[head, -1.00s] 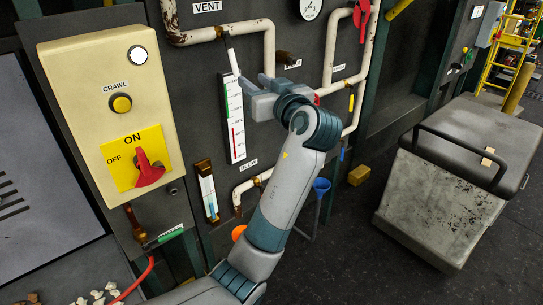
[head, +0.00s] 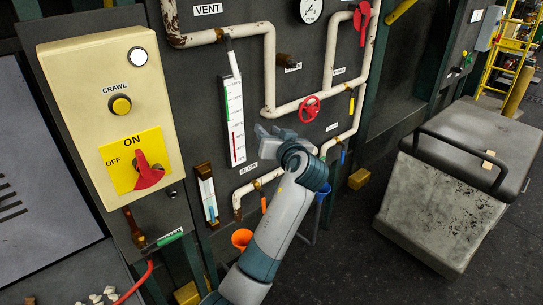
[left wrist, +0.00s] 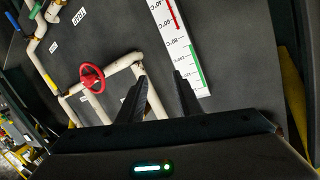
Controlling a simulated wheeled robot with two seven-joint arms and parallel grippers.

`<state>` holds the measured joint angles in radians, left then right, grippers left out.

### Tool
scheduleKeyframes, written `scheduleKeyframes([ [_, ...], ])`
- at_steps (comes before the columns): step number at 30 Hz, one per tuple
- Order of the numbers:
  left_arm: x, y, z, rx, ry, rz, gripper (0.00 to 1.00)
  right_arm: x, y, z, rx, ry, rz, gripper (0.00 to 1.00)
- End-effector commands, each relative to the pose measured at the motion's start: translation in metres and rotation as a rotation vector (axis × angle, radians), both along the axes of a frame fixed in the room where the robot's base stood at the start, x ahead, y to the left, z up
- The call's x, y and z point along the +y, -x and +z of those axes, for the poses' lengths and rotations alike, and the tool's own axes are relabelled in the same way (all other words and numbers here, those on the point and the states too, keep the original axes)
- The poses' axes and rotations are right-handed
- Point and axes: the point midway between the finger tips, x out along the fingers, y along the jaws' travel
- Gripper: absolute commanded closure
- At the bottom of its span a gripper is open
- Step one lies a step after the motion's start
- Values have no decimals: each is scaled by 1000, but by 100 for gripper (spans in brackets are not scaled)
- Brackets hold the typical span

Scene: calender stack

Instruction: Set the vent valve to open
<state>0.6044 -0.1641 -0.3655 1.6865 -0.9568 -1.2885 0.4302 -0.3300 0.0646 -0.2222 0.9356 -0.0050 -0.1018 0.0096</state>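The VENT label (head: 207,8) is on the dark panel above a rusty white pipe. Below it, a small brass valve body (head: 220,34) sits on the pipe, with a pale lever (head: 231,58) pointing down towards the gauge strip. My left gripper (head: 264,131) is below and to the right of this lever, apart from it, in front of the panel. In the left wrist view my left gripper (left wrist: 160,76) has its two fingers spread with nothing between them. The vent valve is not clearly visible there. My right gripper is not in view.
A thermometer strip (head: 233,121) is left of my gripper; it also shows in the left wrist view (left wrist: 180,45). A red handwheel (head: 309,109) is on the pipes to the right. A cream control box (head: 110,110) stands out at left. A grey cart (head: 440,210) is at right.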

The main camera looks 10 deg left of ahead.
Motion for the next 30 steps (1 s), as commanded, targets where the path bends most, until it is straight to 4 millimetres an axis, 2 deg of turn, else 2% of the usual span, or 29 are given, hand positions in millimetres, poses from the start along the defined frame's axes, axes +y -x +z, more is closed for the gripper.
scheduleKeyframes([
  [9, -3, -7, -52, 78, -23, -46, 68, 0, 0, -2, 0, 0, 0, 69],
  [15, -5, -9, -74, 111, -30, -67, 68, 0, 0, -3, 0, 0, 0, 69],
  [21, -6, -10, -84, 124, -34, -77, 68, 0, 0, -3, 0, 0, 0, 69],
  [30, -6, -10, -84, 126, -34, -78, 68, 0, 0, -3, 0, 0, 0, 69],
])
